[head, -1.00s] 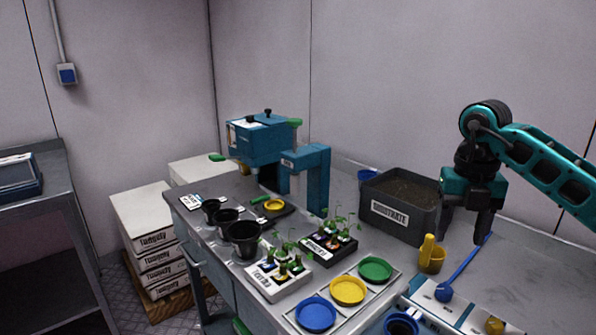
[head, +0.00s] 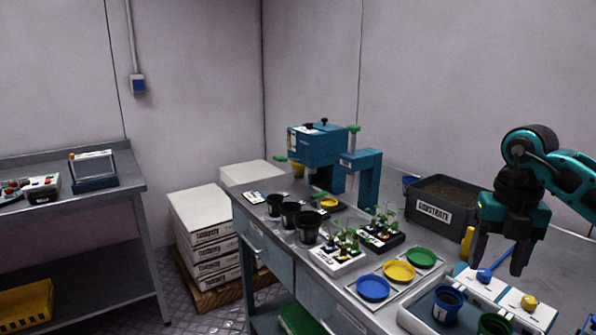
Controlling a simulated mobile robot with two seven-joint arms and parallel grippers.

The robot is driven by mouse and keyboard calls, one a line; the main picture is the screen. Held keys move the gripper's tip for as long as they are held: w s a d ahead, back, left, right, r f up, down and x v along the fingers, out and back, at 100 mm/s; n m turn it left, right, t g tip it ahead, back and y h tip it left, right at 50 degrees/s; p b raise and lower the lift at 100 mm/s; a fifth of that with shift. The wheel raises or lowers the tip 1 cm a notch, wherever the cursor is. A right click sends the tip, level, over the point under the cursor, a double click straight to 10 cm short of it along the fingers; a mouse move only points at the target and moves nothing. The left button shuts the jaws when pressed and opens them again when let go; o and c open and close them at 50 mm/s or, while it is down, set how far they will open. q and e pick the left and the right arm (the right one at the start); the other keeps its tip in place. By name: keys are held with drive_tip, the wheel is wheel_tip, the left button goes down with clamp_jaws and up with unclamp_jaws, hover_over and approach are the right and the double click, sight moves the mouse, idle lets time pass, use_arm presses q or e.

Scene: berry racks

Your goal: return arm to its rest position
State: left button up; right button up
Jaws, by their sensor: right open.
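My right gripper (head: 497,259) shows at the right of the head view, pointing down with its fingers apart and nothing between them. It is above the right part of the workbench (head: 352,283), in front of the substrate bin (head: 434,215). A yellow scoop or cup (head: 467,243) shows just left of its fingers, partly hidden. My left gripper is not in the head view.
Blue (head: 373,288), yellow (head: 399,271) and green (head: 421,257) dishes lie left of the gripper. Black pots (head: 308,228), seedling trays (head: 338,257) and a blue press (head: 318,147) stand farther back. Boxes (head: 206,236) are stacked on the floor beside a left table (head: 120,198).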

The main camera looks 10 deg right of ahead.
drive_tip(key=a+f+n+y, duration=0.2)
drive_tip(key=a+f+y, duration=0.15)
drive_tip(key=a, duration=0.35)
drive_tip(key=a+f+n+y, duration=0.1)
drive_tip(key=a+f+y, duration=0.25)
drive_tip(key=a, duration=0.45)
drive_tip(key=s+a+m+t+y, duration=0.3)
drive_tip(key=a+m+t+y, duration=0.2)
drive_tip(key=a+y, duration=0.9)
drive_tip(key=d+f+m+t+h, duration=0.4)
drive_tip(key=f+m+t+h, duration=0.75)
drive_tip(key=m, duration=0.75)
drive_tip(key=s+d+f+m+g+h, duration=0.4)
drive_tip(key=s+f+m+h, duration=0.3)
drive_tip(key=s+f, duration=0.5)
drive_tip(key=shift+d+f+g, duration=0.2)
drive_tip(key=shift+f+g, duration=0.2)
drive_tip(key=shift+g, duration=0.45)
